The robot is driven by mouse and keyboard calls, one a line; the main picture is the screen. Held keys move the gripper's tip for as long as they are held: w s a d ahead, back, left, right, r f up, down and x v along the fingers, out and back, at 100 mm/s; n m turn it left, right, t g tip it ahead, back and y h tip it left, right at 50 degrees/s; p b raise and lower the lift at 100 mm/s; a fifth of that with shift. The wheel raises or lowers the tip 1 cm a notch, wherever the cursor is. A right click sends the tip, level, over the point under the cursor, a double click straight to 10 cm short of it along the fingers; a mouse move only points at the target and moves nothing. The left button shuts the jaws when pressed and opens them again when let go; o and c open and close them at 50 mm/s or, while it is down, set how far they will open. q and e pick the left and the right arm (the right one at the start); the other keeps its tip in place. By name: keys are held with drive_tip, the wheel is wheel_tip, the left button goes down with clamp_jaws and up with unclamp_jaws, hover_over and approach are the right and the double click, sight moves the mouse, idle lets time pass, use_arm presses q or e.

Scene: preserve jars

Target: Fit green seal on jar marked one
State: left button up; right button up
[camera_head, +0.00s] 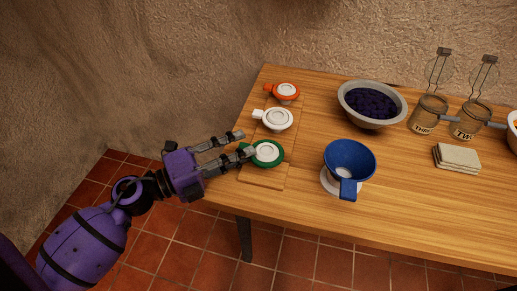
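The green seal (268,155), a ring with a pale centre and a small side tab, lies at the near end of a row of seals on a wooden board. My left gripper (245,143) is open, its two fingers pointing right. Its fingertips are at the left side of the green seal, close to the tab; I cannot tell whether they touch it. Two jars with raised wire clips stand at the back right: one label reads as three (425,119), the other starts "TW" (467,125). No jar marked one shows. My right gripper is not in view.
A white seal (272,119) and an orange seal (286,92) lie beyond the green one. A blue funnel (349,161), a grey bowl of dark fruit (347,104) and folded cloths (457,158) stand rightward. Another bowl is cut off at the right edge. The front right tabletop is clear.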

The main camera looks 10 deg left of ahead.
use_arm(q)
clamp_jaws()
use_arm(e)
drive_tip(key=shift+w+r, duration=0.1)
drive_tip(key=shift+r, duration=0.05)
use_arm(q)
drive_tip(key=shift+r, duration=0.1)
drive_tip(key=shift+r, duration=0.2)
drive_tip(key=r, duration=0.2)
drive_tip(key=r+p, duration=0.1)
drive_tip(key=shift+s+d+r, duration=0.1)
drive_tip(key=shift+s+r, duration=0.25)
drive_tip(key=shift+s, duration=0.05)
drive_tip(key=s+d+r+p, duration=0.3)
drive_tip(key=s+d+r, duration=0.2)
drive_tip(key=s+r, duration=0.3)
drive_tip(key=s, duration=0.4)
drive_tip(key=shift+r, duration=0.35)
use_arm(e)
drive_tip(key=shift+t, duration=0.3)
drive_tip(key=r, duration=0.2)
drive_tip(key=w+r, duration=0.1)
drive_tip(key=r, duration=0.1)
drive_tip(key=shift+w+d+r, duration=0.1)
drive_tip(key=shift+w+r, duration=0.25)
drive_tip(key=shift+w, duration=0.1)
